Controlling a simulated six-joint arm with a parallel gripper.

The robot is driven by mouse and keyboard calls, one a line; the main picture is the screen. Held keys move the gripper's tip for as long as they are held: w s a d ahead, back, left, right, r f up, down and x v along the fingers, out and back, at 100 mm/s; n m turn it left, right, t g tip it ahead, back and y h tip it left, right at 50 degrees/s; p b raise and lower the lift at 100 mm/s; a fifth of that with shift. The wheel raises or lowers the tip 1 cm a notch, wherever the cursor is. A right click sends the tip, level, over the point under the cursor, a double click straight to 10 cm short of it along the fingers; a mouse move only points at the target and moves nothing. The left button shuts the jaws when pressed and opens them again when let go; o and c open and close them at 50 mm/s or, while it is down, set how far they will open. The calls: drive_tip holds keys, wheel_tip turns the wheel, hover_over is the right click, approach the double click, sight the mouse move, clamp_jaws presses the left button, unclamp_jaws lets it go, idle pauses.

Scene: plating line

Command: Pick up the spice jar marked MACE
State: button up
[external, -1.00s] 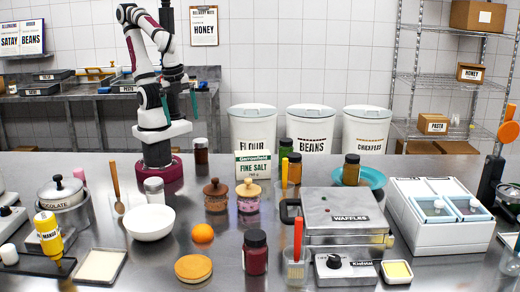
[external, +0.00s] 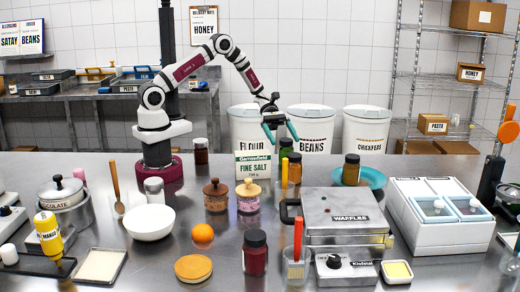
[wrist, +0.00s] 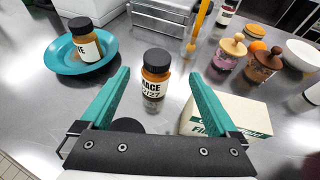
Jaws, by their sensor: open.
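The spice jar marked MACE (wrist: 154,80) has a black lid, orange-brown contents and a white label. It stands upright on the steel counter in the wrist view, centred between my open fingers but farther out. In the external view it appears to be the jar (external: 295,172) partly hidden by a yellow-handled utensil. My gripper (external: 284,139), with teal fingers, is open and empty, above and behind the jar; both fingers also show in the wrist view. Another dark-lidded jar (external: 286,147) stands behind, close under my gripper.
The FINE SALT box (external: 253,165) stands close beside the jars. A similar jar (external: 351,168), its label partly readable, sits on a blue plate (external: 374,178) to the right. The waffle maker (external: 345,212) and the yellow-handled utensil (external: 285,173) stand in front.

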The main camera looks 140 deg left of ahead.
sight(294, 154)
drive_tip(key=x, duration=0.9)
drive_tip(key=shift+w+f, duration=0.15)
drive_tip(key=shift+w, duration=0.1)
drive_tip(key=shift+a, duration=0.1)
clamp_jaws()
